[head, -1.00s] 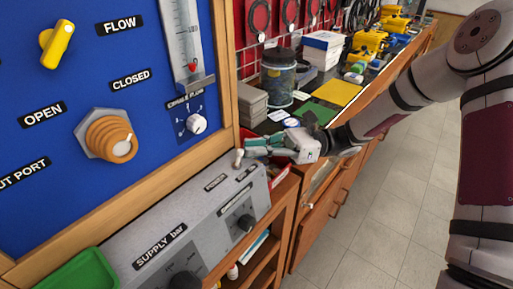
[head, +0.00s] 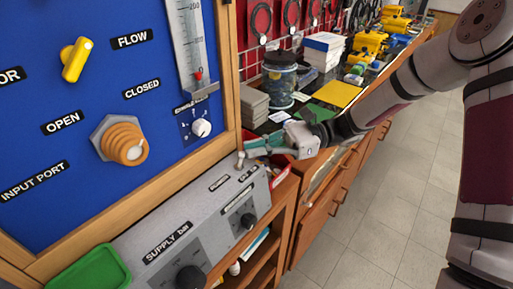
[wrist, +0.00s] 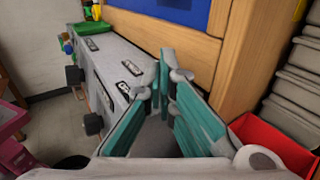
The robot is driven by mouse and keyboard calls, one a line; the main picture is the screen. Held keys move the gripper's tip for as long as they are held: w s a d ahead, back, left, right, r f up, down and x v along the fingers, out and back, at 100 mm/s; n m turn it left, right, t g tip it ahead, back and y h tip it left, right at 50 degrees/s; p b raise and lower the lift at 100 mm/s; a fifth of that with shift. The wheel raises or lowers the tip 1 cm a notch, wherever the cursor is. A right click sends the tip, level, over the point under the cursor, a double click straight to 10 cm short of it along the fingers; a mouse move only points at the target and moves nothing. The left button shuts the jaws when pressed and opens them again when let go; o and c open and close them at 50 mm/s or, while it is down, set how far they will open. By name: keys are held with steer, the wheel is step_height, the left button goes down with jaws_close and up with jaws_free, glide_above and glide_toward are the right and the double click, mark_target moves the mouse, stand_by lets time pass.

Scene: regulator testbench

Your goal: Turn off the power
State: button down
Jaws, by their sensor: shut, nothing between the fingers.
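The grey supply unit (head: 200,228) stands below the blue panel, with dark knobs on its front and small labels on top. One label, which seems to read POWER (head: 219,183), lies near its right end. My gripper (head: 240,158) is at the unit's back right corner, by the wooden frame. In the wrist view its teal fingers (wrist: 168,68) are shut and empty, beside the unit's labelled top (wrist: 115,55). I cannot make out a power switch; the fingers may hide it. I cannot tell whether the fingertips touch the unit.
The wooden panel frame (head: 160,192) rises right behind the unit. A red bin (wrist: 280,145) lies right of the fingers. A green tray (head: 100,270) is at the unit's left end. A cluttered bench stretches back right; the tiled floor (head: 370,230) is clear.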

steer(key=shift+s+a+r+n+t+h+p, duration=0.3)
steer(key=shift+s+r+n+t+h+p, duration=0.4)
steer(key=shift+p, duration=0.55)
steer(key=h+p, duration=0.2)
steer(key=shift+s+a+r+n+t+p, duration=0.2)
steer(key=shift+a+n+t+p, duration=0.1)
steer(key=shift+n, duration=0.1)
steer(key=shift+w+f, duration=0.25)
steer(key=shift+r, duration=0.85)
steer(key=shift+d, duration=0.15)
steer(key=shift+d+r+p, duration=0.25)
steer(key=shift+p, duration=0.2)
steer(key=r+v, duration=0.2)
steer(key=v, duration=1.1)
steer(key=shift+s+a, duration=0.25)
steer(key=shift+s, duration=0.15)
